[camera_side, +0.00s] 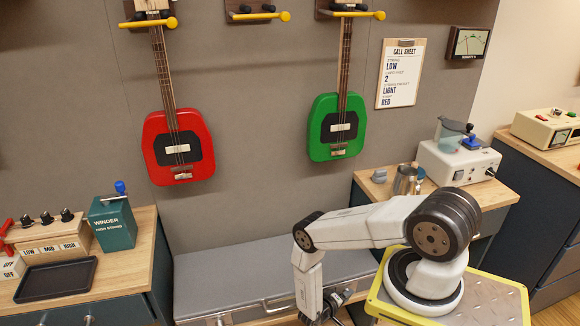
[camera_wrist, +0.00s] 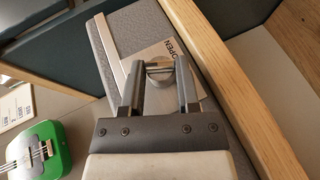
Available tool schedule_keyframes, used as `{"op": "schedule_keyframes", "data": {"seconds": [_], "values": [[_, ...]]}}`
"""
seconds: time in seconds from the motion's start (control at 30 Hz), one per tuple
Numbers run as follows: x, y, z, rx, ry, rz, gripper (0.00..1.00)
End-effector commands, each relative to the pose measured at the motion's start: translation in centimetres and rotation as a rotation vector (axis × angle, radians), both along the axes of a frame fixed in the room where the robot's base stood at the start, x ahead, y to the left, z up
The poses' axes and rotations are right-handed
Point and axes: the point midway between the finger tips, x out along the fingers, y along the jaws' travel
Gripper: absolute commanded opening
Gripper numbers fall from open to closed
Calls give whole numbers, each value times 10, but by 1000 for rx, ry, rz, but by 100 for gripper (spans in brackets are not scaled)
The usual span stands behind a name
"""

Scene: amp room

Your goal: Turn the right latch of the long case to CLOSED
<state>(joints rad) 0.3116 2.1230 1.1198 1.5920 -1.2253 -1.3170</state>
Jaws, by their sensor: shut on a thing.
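The long grey case (camera_side: 240,270) lies low against the wall in the side view, its metal front edge toward the camera. Its grey lid corner also shows in the wrist view (camera_wrist: 142,20). The right latch (camera_wrist: 158,69), a small round metal piece, sits beside a plate marked OPEN (camera_wrist: 172,48). My gripper (camera_wrist: 158,73) has one finger on each side of the latch and is shut on it. In the side view my forearm hides the case's right end, and the latch cannot be made out there.
A wooden edge (camera_wrist: 225,75) runs close to the right of my gripper in the wrist view. A case handle (camera_side: 278,303) is left of my arm. A red guitar (camera_side: 160,165) and a green guitar (camera_side: 318,148) hang above. Worktops flank the case.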

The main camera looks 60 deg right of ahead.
Motion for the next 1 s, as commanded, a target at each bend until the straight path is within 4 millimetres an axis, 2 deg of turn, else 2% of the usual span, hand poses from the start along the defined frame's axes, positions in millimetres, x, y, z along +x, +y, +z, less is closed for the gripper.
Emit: {"op": "schedule_keyframes", "data": {"seconds": [0.5,1.0], "values": [[2,0,-3,-150,143,1,0],[3,-1,-3,-183,176,2,0]]}}
